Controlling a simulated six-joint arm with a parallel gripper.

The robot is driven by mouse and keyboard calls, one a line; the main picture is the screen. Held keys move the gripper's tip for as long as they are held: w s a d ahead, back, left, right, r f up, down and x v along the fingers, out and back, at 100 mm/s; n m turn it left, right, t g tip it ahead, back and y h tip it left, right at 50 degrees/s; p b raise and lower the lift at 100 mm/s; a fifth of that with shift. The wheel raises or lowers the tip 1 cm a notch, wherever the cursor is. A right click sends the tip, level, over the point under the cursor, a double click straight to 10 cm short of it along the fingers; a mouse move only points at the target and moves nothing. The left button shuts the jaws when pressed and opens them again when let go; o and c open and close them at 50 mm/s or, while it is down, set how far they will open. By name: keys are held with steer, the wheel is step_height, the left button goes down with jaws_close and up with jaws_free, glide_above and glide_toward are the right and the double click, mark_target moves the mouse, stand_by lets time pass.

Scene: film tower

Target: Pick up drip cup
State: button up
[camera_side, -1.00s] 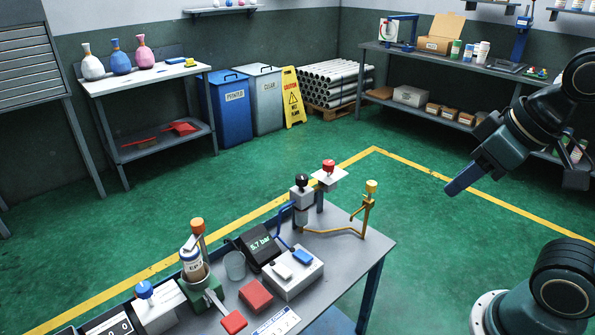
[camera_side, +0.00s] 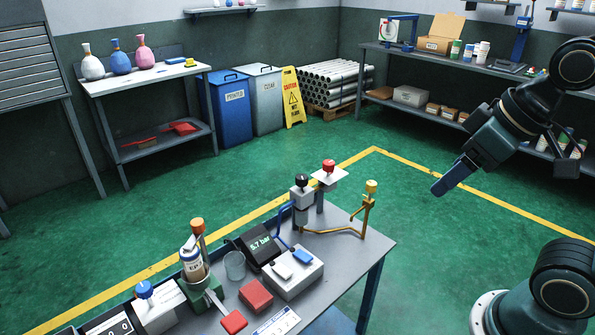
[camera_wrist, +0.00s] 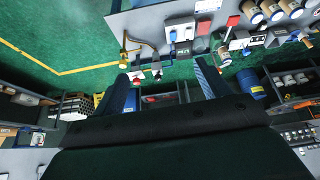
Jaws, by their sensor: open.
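The drip cup appears to be the small clear cup (camera_side: 235,266) standing upright on the grey bench (camera_side: 345,250), between the green bottle holder (camera_side: 202,285) and the dark pressure display (camera_side: 258,246). My gripper (camera_side: 440,188) is in the air to the right of the bench, well apart from the cup, pointing down and left. In the wrist view my gripper (camera_wrist: 163,85) shows two blue fingers spread apart with nothing held between them. The bench is at the top of that view, where I cannot make out the cup clearly.
Valve posts and a yellow pipe (camera_side: 366,212) stand at the bench's right end. The air between gripper and bench looks clear.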

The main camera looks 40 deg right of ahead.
steer(key=w+a+f+n+g+y, duration=0.1)
steer(key=w+a+n, duration=0.35)
steer(key=w, duration=0.75)
steer(key=w+a+f+n+g+y, duration=0.1)
steer(key=w+a+n+g, duration=0.3)
steer(key=w, duration=0.9)
steer(key=w+a+f+n, duration=0.2)
steer(key=w+f+n, duration=0.1)
steer(key=f, duration=0.5)
steer(key=w+a+f+n, duration=0.2)
steer(key=w+f+n, duration=0.1)
steer(key=w+f, duration=0.3)
steer(key=w+a+f+n+y, duration=0.1)
steer(key=w+a+f+n, duration=0.2)
steer(key=f, duration=0.7)
steer(key=shift+w, duration=1.2)
steer(key=shift+a+f, duration=0.1)
glide_above(234, 265)
steer(key=s, duration=0.2)
steer(key=shift+s+f, duration=0.1)
steer(key=shift+f, duration=3.95)
steer(key=shift+f, duration=0.15)
steer(key=shift+x, duration=2.4)
